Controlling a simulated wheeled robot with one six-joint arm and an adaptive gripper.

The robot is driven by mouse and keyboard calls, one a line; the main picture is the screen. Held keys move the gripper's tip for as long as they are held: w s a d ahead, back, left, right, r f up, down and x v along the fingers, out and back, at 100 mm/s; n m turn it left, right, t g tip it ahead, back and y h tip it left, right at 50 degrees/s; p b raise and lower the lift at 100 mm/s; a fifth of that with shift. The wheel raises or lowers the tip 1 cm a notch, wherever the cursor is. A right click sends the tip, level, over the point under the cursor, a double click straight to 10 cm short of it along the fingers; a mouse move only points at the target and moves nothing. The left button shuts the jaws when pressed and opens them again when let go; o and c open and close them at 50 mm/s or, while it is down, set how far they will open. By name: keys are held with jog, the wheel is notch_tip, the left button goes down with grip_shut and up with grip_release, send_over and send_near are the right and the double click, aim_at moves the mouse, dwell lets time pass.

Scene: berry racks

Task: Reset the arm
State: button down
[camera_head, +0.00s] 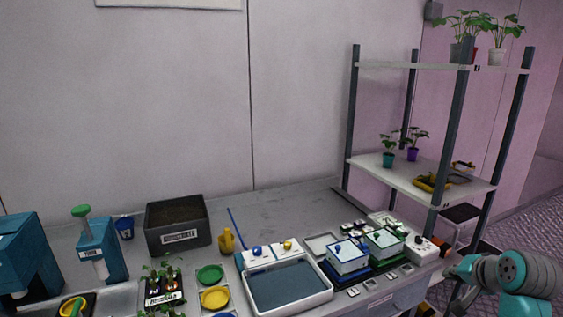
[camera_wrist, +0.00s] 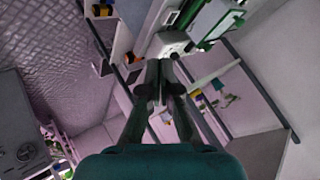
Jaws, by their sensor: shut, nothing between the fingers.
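My arm (camera_head: 510,272) shows at the lower right in the head view, folded beside the right end of the grey bench (camera_head: 195,262). The gripper end is hard to make out there. In the wrist view my gripper (camera_wrist: 158,88) is in the centre with its two fingers together. Nothing shows between the fingers. The rack and floor lie beyond it, seen at a steep tilt.
A shelf rack (camera_head: 408,182) with potted plants stands right of the bench. The bench holds a dark box (camera_head: 178,238), a white tray (camera_head: 252,296), small white boxes (camera_head: 347,264) and a teal device (camera_head: 103,255). Floor (camera_head: 525,220) is free at far right.

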jog(key=s+a+f+n+t, duration=0.1)
jog(key=s+a+f, duration=0.55)
jog(key=f, duration=0.45)
jog(key=s+a+f+n+t, duration=0.1)
jog(key=s+a+f, duration=0.55)
jog(key=f, duration=0.35)
jog(key=s+a+f+n+t+h, duration=0.1)
jog(key=s+a+f, duration=0.1)
jog(key=s+a, duration=0.35)
jog(key=s+a+f+n, duration=0.1)
jog(key=s+a+f, duration=0.1)
jog(key=s, duration=0.6)
jog(key=s+a+r+n+t, duration=0.1)
jog(key=s+r+n, duration=0.1)
jog(key=s, duration=0.5)
jog(key=s+a+r+n+y, duration=0.1)
jog(key=s+r, duration=0.3)
jog(key=s, duration=0.4)
jog(key=s+a+r+n+t, duration=0.1)
jog(key=s+a+r+n, duration=0.1)
jog(key=s, duration=0.5)
notch_tip(320, 180, up, 2)
jog(key=shift+s+a+r+n+t+y, duration=0.1)
jog(key=shift+s+a+n+t+y, duration=0.25)
jog(key=shift+a, duration=0.35)
